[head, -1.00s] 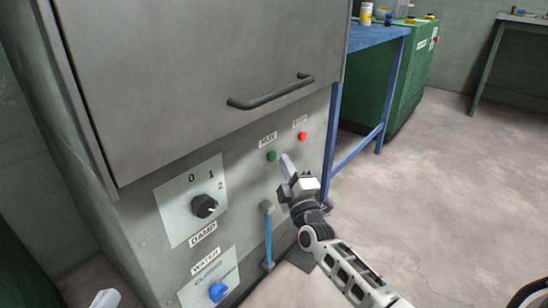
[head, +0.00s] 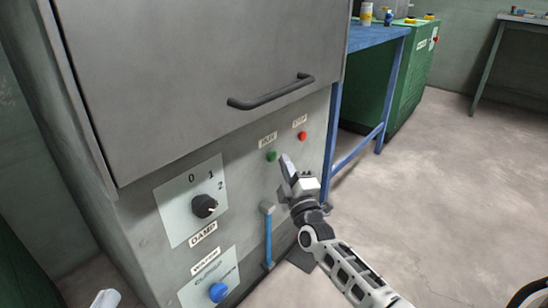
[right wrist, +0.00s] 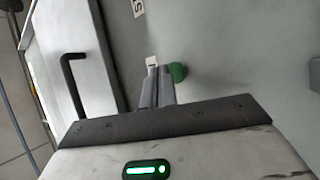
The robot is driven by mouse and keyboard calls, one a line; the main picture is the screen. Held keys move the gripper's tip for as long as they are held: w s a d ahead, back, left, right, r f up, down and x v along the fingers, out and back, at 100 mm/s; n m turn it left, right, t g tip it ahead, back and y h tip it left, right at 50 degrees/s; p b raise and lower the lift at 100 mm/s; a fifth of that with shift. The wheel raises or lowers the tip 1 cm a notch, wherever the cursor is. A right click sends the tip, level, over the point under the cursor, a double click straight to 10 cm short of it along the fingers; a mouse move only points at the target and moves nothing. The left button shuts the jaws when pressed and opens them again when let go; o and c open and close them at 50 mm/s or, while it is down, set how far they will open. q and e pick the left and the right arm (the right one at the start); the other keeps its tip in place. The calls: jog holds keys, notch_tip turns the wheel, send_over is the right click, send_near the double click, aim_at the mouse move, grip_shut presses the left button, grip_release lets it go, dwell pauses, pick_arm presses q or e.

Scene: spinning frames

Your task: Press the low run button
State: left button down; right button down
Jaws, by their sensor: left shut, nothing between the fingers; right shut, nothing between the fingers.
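The green run button (head: 271,156) sits on the grey machine's lower front panel, below a small RUN label (head: 268,139). My right gripper (head: 286,163) is shut and empty, with its fingertips just right of the button in the head view. In the right wrist view the shut fingertips (right wrist: 154,72) lie beside the green button (right wrist: 178,72), which is partly hidden by a finger. I cannot tell whether they touch it. Only the pale tip of my left gripper (head: 105,298) shows at the bottom left edge; it is shut and away from the panel's buttons.
A red stop button (head: 302,135) sits up and right of the green one. A door handle (head: 270,93) juts out above. Open floor lies right.

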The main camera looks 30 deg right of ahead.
jog(key=shift+w, duration=0.1)
jog(key=shift+w+a, duration=0.15)
jog(key=shift+w, duration=0.15)
dwell(0.3)
jog(key=shift+w+a, duration=0.25)
jog(key=shift+w, duration=0.25)
dwell(0.4)
jog(key=shift+s, duration=0.1)
dwell(0.4)
jog(key=shift+s+d+p, duration=0.4)
jog(key=shift+s+p, duration=0.3)
jog(key=shift+s, duration=0.1)
